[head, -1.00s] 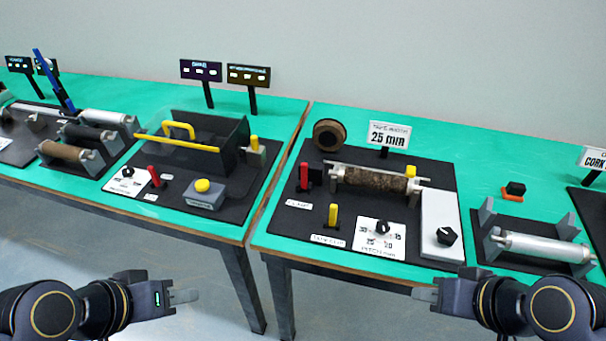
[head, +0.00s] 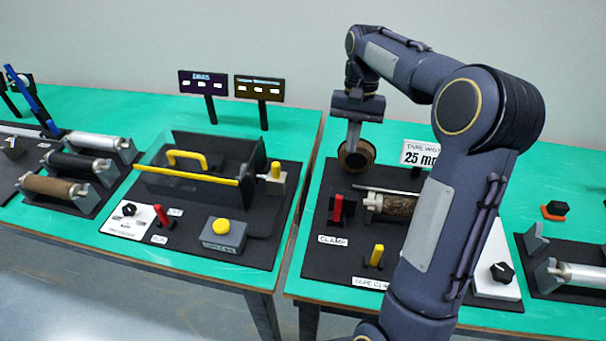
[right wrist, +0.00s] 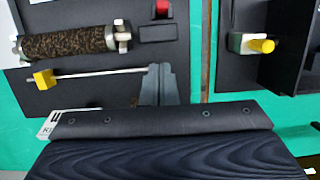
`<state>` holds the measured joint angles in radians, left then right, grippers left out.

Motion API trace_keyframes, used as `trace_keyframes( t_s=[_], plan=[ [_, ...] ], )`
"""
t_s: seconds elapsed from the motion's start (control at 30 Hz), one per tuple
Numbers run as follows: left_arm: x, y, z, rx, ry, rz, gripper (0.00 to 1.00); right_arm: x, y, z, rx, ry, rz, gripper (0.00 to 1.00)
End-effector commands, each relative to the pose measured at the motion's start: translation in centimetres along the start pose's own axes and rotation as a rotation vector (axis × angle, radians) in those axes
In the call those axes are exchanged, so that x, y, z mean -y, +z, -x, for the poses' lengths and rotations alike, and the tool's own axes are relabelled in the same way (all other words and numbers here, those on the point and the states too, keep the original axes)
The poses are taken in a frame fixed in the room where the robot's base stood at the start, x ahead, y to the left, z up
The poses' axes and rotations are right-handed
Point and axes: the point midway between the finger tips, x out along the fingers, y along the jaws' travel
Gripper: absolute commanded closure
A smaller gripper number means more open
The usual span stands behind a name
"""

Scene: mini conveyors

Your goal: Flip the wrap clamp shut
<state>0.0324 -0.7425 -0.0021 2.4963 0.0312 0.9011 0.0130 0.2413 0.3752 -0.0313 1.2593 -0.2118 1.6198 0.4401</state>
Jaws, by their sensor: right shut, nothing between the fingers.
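The red lever (head: 337,208) stands upright on the dark panel by a label reading "CLAMP", left of the cork-covered roller (head: 398,206). In the right wrist view the red lever (right wrist: 162,8) is at the top edge, partly cut off, and the cork roller (right wrist: 68,43) is at upper left. My right gripper (head: 353,145) is shut and empty, pointing down behind the red lever and in front of the brown tape roll. Its grey fingers (right wrist: 158,85) show in the right wrist view, apart from the lever. My left gripper is out of view.
A yellow lever (head: 377,256) stands in front of the red one. A rod with a yellow end block (right wrist: 45,79) lies beside the cork roller. My right arm hides much of this panel. A clear-walled box with a yellow handle (head: 187,160) stands on the left panel.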

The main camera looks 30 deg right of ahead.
Motion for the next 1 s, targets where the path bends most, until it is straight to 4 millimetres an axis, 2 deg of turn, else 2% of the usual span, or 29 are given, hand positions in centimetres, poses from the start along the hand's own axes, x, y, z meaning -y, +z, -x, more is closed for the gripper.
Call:
trace_keyframes(
  t_s=[0.1,0.57,0.77,1.0],
  plan=[
    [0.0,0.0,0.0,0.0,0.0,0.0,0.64,-0.1,-0.8,-0.2,0.012,0.015,-0.021,1.0],
    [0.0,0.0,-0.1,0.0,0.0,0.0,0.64,-0.1,-0.9,-0.8,0.014,0.016,-0.023,1.0],
    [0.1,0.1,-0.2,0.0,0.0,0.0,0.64,-0.2,-0.7,-3.9,0.018,0.018,-0.022,1.0],
    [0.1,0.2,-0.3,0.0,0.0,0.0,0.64,-0.2,-0.6,-9.1,0.018,0.017,-0.022,1.0]
  ],
)
